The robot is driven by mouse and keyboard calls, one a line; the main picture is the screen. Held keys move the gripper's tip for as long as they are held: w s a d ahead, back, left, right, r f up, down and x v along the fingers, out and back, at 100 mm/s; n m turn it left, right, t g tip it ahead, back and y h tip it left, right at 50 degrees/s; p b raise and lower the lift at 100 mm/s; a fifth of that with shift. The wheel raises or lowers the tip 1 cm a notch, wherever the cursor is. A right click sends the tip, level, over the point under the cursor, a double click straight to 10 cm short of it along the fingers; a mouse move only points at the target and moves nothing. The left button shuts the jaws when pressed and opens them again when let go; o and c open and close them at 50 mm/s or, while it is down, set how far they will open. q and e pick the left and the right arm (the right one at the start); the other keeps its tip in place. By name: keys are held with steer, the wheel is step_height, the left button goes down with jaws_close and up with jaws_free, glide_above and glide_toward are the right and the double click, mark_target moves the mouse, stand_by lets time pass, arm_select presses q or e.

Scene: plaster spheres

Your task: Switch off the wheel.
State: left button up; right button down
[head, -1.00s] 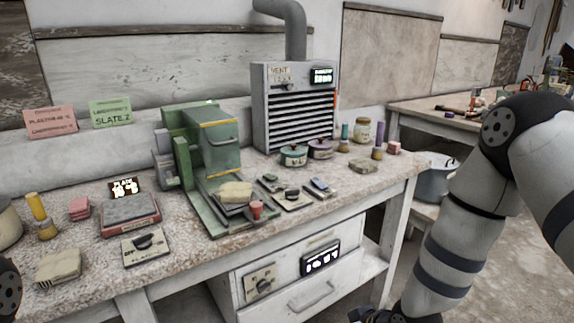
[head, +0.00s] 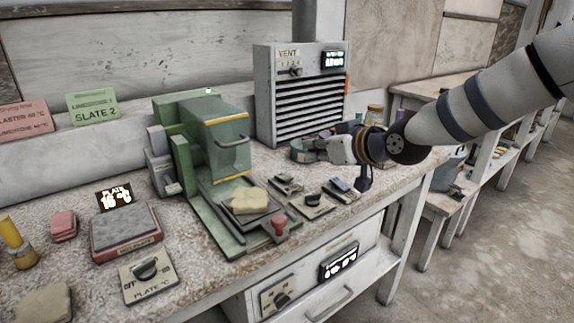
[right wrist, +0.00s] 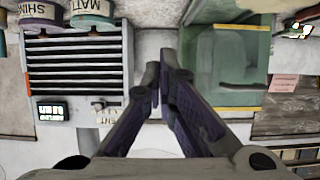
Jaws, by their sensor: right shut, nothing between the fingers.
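A green machine (head: 188,150) with a tinted guard stands mid-bench; no turning wheel can be made out behind the guard. A tan block (head: 250,200) lies on its front tray and a red knob (head: 279,223) is at its front corner. To its right are small switch plates: one with a black lever (head: 313,203), one with a blue lever (head: 341,185) and a dark one (head: 286,183). Their labels are unreadable. My right gripper (head: 308,146) is shut and empty, above the bench behind these plates. The right wrist view shows its fingers (right wrist: 166,68) together. My left gripper is out of view.
A vent unit (head: 292,95) with a dial stands behind my right gripper, close by jars partly hidden by it. A plate heater (head: 125,228) and its dial plate (head: 148,277) are at the left. A drawer front with a dial (head: 281,299) is below the bench edge.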

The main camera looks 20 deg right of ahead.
mark_target(290, 181)
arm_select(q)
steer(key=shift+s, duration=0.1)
arm_select(e)
steer(key=shift+f, duration=0.1)
